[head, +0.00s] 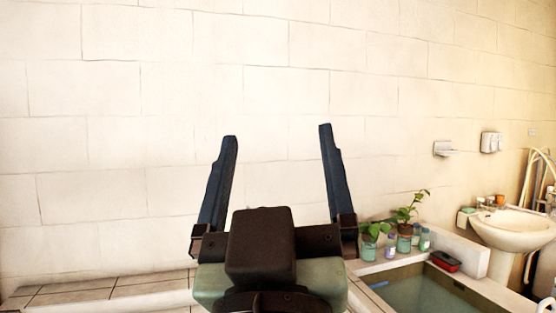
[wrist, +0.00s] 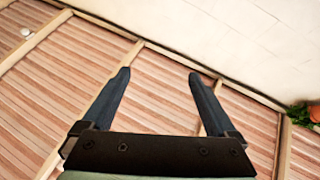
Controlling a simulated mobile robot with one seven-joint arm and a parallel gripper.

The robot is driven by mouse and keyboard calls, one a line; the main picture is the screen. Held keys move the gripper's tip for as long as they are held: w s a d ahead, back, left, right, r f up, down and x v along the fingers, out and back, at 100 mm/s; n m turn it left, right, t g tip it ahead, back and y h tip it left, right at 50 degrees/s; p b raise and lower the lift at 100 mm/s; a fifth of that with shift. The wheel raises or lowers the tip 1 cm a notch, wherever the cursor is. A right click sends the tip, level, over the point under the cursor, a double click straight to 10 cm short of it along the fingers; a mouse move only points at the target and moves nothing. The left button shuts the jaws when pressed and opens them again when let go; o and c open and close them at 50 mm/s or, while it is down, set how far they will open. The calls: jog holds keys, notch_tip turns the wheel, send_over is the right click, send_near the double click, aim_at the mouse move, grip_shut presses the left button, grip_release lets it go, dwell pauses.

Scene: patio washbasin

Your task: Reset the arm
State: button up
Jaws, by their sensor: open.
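My gripper (head: 278,135) is raised in front of the pale block wall (head: 120,110) in the head view. Its two dark blue fingers stand well apart and point up in the picture, with nothing between them. In the wrist view my gripper (wrist: 158,78) is also open and empty. Beyond its fingers are a slatted, reddish-brown surface with pale beams (wrist: 150,80) and part of the wall (wrist: 260,40). The fingers appear clear of any object.
At the right stand a white washbasin (head: 515,228) and a water-filled tub (head: 425,290). Potted plants (head: 370,240) and small bottles line the tub's ledge, with a red-and-black item (head: 446,261) nearby. A soap dish (head: 444,149) is on the wall. The wall area around the fingers is bare.

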jog(key=s+r+m+t, duration=0.1)
jog(key=s+r+t, duration=0.1)
jog(key=s+r, duration=0.2)
jog(key=shift+s+m, duration=0.3)
jog(key=shift+s, duration=0.25)
notch_tip(320, 180, up, 4)
jog(key=p, duration=0.4)
